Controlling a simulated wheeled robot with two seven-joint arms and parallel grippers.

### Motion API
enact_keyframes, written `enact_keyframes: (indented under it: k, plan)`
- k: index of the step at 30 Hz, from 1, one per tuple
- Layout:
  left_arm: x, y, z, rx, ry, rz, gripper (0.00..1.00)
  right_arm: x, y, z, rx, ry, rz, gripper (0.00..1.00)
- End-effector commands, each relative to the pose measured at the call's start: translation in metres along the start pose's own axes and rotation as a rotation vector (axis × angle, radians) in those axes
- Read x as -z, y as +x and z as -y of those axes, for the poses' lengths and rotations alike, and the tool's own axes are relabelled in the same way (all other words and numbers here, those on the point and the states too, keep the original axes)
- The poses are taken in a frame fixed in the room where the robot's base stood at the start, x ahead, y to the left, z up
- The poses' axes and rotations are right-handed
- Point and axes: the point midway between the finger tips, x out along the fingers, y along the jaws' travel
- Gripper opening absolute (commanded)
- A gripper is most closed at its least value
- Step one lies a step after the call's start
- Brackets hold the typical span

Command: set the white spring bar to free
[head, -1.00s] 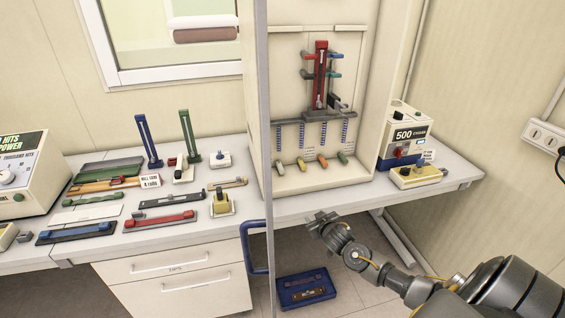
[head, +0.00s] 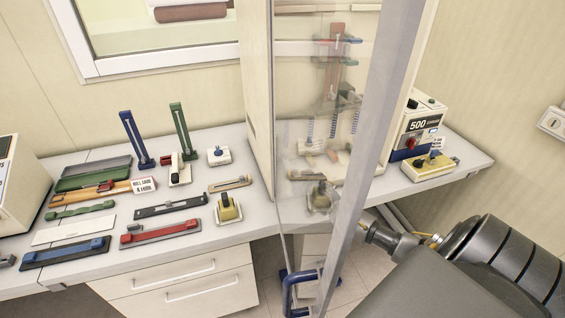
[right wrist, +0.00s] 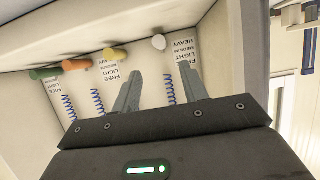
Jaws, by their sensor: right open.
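The white spring bar's knob (right wrist: 158,42) shows in the right wrist view, beside the HEAVY end of an upside-down printed scale (right wrist: 186,58). That scale also reads MEDIUM, LIGHT and FREE. My right gripper (right wrist: 158,82) is open, its fingers spread below the white knob in the picture, with a blue coil spring (right wrist: 171,88) visible between them. Nothing is between the fingertips that I can see as held. In the head view the tester is behind a transparent door (head: 325,225), and my right gripper is hard to make out there. My left gripper is not in view.
In the head view, the door's frame (head: 372,130) and blue handle (head: 300,285) cross near my right arm. A 500-marked box (head: 418,125) stands right.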

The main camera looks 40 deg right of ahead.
Motion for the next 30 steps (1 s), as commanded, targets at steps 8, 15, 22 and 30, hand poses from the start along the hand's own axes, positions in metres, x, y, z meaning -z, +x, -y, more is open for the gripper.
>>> enact_keyframes:
  k: [8, 15, 22, 30]
  plan:
    - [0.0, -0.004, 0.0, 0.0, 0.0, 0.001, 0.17, 0.002, 0.012, 0.006, 0.006, -0.003, 0.001, 0.44]
    - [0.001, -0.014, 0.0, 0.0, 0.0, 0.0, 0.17, 0.003, 0.049, 0.005, 0.005, -0.003, 0.001, 0.44]
    - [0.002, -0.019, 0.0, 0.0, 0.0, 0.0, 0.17, 0.002, 0.084, 0.003, 0.002, -0.002, 0.001, 0.44]
    - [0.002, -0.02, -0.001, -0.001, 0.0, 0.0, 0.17, 0.001, 0.106, 0.004, 0.004, -0.002, 0.0, 0.44]
